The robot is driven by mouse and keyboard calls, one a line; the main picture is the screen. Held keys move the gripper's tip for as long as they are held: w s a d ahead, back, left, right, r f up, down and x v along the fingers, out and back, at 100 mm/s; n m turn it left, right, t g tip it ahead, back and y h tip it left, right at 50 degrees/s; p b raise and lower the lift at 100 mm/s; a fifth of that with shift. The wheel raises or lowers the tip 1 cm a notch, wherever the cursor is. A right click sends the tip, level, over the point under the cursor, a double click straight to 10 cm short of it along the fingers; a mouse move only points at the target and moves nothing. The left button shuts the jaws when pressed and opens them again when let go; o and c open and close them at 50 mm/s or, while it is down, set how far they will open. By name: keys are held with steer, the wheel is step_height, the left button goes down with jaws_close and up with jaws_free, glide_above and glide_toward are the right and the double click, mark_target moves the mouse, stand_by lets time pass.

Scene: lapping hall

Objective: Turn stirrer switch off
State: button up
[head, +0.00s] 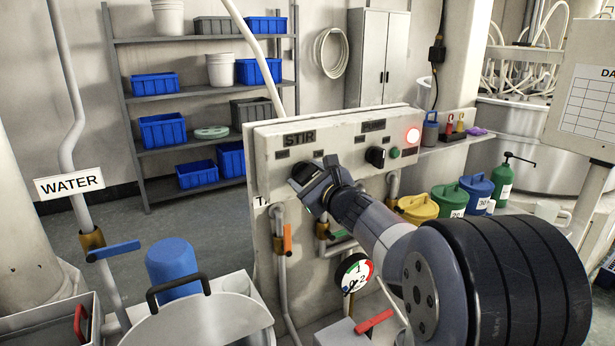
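A pale control panel (335,138) stands in the middle of the head view, with a STIR label (299,139) at its upper left. My gripper (306,178) is at the panel face just below that label. It covers most of the stirrer switch, so the switch's position and the state of the fingers cannot be made out.
Pipes with an orange-handled valve (287,238) and a pressure gauge (353,273) sit below the panel. A lidded metal vessel (205,318) and a blue-handled water valve (115,250) are at lower left. Yellow, green and blue cans (418,208) stand to the right behind my arm.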

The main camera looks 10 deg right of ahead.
steer(key=c, duration=0.5)
steer(key=shift+f+b, duration=0.15)
steer(key=shift+b, duration=0.3)
steer(key=n+b, duration=0.2)
steer(key=b, duration=0.2)
steer(key=shift+f+n, duration=0.2)
steer(key=shift+n, duration=0.2)
steer(key=n+b, duration=0.5)
steer(key=b, duration=0.2)
steer(key=n+b, duration=0.3)
steer(key=n, duration=0.1)
steer(key=shift+r+b, duration=0.25)
steer(key=shift+b, duration=0.05)
steer(key=o, duration=1)
steer(key=shift+r, duration=0.1)
steer(key=shift+c, duration=0.2)
